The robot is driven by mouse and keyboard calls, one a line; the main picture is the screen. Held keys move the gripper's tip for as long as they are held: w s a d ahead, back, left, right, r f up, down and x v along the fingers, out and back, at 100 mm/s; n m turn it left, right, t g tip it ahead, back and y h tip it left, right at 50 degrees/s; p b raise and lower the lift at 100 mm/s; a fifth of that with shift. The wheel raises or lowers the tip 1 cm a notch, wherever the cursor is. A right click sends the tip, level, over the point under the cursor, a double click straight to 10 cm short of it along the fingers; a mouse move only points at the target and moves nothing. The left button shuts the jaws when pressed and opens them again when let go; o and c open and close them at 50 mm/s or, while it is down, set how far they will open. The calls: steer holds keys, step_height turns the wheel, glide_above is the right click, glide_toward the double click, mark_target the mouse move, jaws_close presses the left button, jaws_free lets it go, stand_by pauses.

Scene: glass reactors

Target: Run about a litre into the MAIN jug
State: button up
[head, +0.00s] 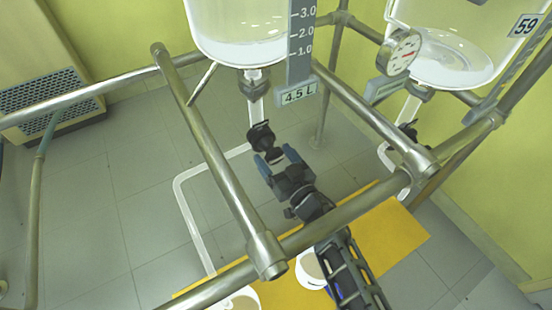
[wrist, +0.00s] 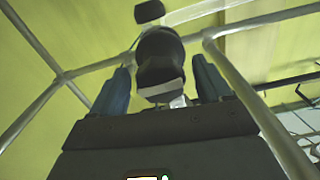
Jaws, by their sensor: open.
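A glass vessel (head: 235,45) with a 4.5 L label and a graduated scale hangs at the top of the head view, with clear liquid low in it. Below its outlet is a black valve handle (head: 261,135); a black knob-like part (wrist: 160,62) shows in the wrist view. My gripper (head: 277,157) is open, its blue fingers on either side of that part, with gaps visible in the wrist view (wrist: 160,72). Two white jugs (head: 312,268) (head: 243,299) stand low in the head view, partly hidden by my arm, the rail and the frame edge. No MAIN marking is readable.
Metal rails (head: 215,150) frame the space around my arm, one crossing close over it. A second vessel (head: 440,60) with a dial gauge (head: 400,52) hangs at right. A white tube (head: 190,225) runs down at left. A yellow surface (head: 390,235) lies below.

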steer(key=c, duration=1)
steer(key=shift+n, duration=0.3)
steer(key=n, duration=0.5)
steer(key=shift+n, duration=0.3)
steer(key=n+b, duration=0.1)
steer(key=n, duration=0.4)
steer(key=shift+d, duration=0.1)
steer(key=n+b, duration=0.1)
steer(key=n, duration=0.4)
steer(key=shift+n, duration=0.4)
steer(key=shift+n+b, duration=0.8)
steer(key=shift+n, duration=1.8)
